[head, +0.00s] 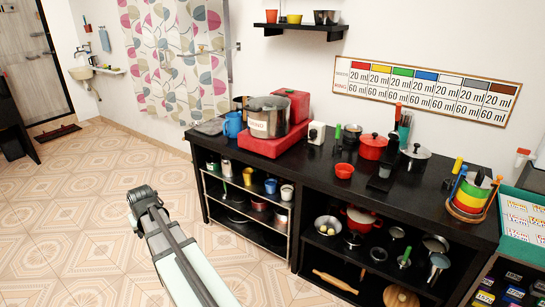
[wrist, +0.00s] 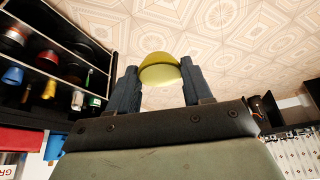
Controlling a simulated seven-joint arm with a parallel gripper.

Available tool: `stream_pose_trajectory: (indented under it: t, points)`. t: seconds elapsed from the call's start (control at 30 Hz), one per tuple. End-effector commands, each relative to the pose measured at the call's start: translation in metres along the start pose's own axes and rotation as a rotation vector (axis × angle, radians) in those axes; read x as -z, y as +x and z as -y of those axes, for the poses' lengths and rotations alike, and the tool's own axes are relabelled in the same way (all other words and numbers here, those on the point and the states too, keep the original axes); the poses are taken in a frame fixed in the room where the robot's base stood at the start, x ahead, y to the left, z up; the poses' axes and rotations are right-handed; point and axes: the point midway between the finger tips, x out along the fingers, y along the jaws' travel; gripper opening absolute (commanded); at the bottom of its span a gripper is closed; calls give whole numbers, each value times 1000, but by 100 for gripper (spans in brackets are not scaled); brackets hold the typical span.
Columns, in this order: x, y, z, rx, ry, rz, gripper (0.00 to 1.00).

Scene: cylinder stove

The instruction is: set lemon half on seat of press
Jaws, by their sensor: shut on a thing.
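The yellow lemon half (wrist: 160,70) is between the two dark fingers of my gripper (wrist: 161,86) in the wrist view, with its rounded side partly showing. My gripper is shut on it and holds it clear of any surface, with floor tiles behind it. In the head view my arm reaches over the floor left of the black counter, and the lemon half cannot be made out there. A black upright device (head: 383,176) stands on the counter right of the middle; I cannot tell if it is the press, and no seat is clear.
A large pot (head: 267,117) stands on a red stove (head: 262,142) at the counter's left. A red pot (head: 372,147), a red bowl (head: 344,171) and a striped holder (head: 470,194) crowd the counter's right. Full shelves lie below. The floor (head: 90,220) at left is clear.

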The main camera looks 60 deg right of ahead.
Motion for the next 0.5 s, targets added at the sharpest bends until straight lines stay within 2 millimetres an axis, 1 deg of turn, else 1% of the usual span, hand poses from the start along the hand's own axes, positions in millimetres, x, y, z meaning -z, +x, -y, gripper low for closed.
stream_pose_trajectory:
  t: [0.03, 0.23, 0.5]
  points:
    - [1, 0, -19, -12, 26, 0, 21]
    - [1, -3, -86, -51, 113, 0, 21]
    - [-5, -10, -175, -103, 231, 1, 21]
